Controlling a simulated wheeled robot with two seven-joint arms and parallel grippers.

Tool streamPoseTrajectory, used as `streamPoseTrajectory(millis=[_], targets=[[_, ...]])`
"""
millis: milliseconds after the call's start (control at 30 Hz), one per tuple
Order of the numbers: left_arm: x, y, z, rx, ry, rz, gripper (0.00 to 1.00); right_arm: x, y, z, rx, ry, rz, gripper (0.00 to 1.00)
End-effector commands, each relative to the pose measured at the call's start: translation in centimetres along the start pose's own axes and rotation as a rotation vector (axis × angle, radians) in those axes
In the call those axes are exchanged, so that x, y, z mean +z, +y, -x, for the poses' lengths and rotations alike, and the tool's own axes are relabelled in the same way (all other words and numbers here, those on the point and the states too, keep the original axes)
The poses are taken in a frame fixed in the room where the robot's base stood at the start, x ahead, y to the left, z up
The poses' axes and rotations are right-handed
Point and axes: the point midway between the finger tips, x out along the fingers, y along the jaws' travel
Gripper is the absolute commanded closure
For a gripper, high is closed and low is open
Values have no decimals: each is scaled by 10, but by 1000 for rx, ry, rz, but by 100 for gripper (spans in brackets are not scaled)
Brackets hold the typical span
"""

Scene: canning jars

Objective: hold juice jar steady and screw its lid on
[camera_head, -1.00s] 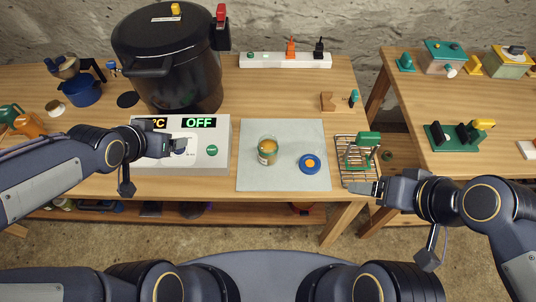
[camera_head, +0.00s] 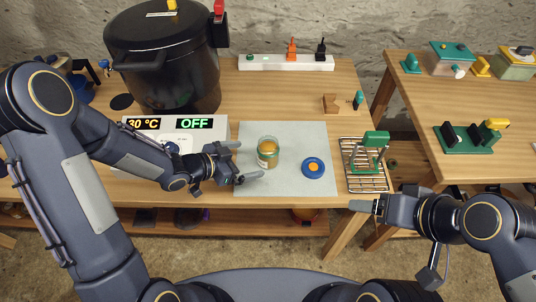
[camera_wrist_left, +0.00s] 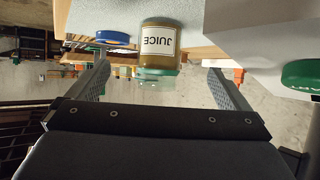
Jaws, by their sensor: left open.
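The juice jar (camera_head: 268,153) stands upright without a lid on the grey mat (camera_head: 290,187). It is clear glass with brownish-yellow contents. The left wrist view shows its JUICE label upside down on the jar (camera_wrist_left: 157,42). A blue lid with an orange centre (camera_head: 313,167) lies flat on the mat, right of the jar; it also shows in the left wrist view (camera_wrist_left: 113,38). My left gripper (camera_head: 250,159) is open just left of the jar, fingers pointing at it, with the jar ahead between them. My right gripper (camera_head: 360,206) is at the table's front edge, edge-on; its opening is unclear.
A wire rack (camera_head: 367,182) with a green-handled tool (camera_head: 376,139) stands right of the mat. A large black pot (camera_head: 165,65) and a white control panel reading OFF (camera_head: 220,126) are at the left. A power strip (camera_head: 272,63) lies behind. Bare table lies behind the mat.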

Motion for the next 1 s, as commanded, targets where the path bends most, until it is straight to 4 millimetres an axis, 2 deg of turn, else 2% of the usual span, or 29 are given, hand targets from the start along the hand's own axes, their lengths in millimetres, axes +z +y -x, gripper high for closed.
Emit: streamPoseTrajectory(millis=[33, 300, 500, 700, 1000], targets=[[4, 1, -10, 3, 0, -2, 1, 4, 3, -8, 0, 0, 0, 25], [4, 1, -50, 1, 0, 0, 1, 13, 12, -26, 0, 0, 0, 25], [3, 0, -72, -1, -1, 1, 1, 19, 17, -37, 0, 0, 0, 25], [1, 0, -82, 0, -1, 1, 1, 21, 19, -41, 0, 0, 0, 25], [0, 0, -83, -1, -2, 2, 1, 21, 19, -41, 0, 0, 0, 25]])
